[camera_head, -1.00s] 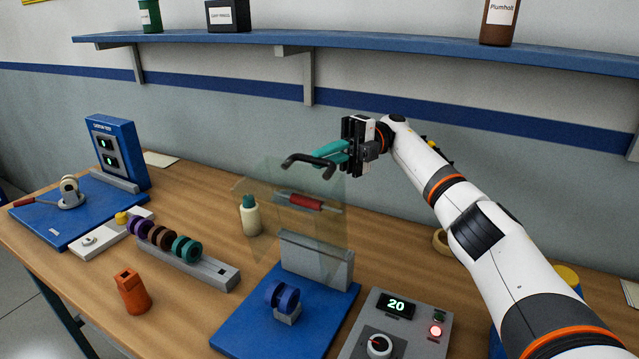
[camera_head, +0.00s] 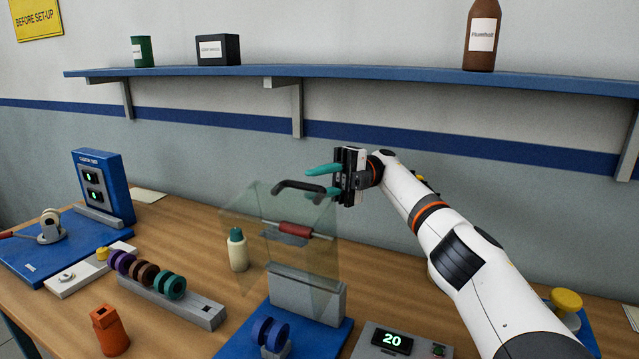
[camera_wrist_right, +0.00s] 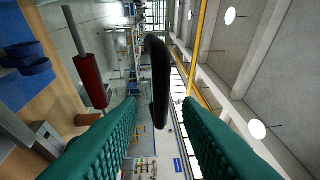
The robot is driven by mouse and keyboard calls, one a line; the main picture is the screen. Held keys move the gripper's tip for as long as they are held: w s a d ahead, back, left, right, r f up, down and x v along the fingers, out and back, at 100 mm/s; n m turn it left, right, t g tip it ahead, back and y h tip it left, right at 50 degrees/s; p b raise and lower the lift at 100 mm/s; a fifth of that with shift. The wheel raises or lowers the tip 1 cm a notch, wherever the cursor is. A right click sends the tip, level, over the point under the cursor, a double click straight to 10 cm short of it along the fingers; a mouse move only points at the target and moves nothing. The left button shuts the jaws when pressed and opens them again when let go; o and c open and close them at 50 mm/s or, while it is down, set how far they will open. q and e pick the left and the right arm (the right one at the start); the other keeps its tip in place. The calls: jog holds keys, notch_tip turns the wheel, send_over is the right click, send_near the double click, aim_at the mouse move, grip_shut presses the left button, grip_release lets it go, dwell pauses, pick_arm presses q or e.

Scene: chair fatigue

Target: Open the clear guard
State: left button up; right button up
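The clear guard (camera_head: 318,255) stands raised above a grey block (camera_head: 305,292) on the blue base (camera_head: 340,336), its see-through panels upright. Its black handle (camera_head: 298,185) is at the top. My right gripper (camera_head: 318,182) is at the handle's right end with its teal fingers spread apart. In the right wrist view the handle (camera_wrist_right: 158,80) lies between the two open fingers (camera_wrist_right: 160,135), with a gap on each side. My left gripper is in neither view.
A red-gripped rod (camera_head: 294,229) shows through the guard. A cream bottle (camera_head: 238,253) stands left of it, near a rack of coloured rings (camera_head: 172,288). A control box (camera_head: 392,342) reading 20 is at the front. A blue shelf (camera_head: 400,80) runs above.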

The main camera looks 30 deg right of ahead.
notch_tip(320, 180, up, 10)
jog(key=p, duration=0.6)
dwell(0.6)
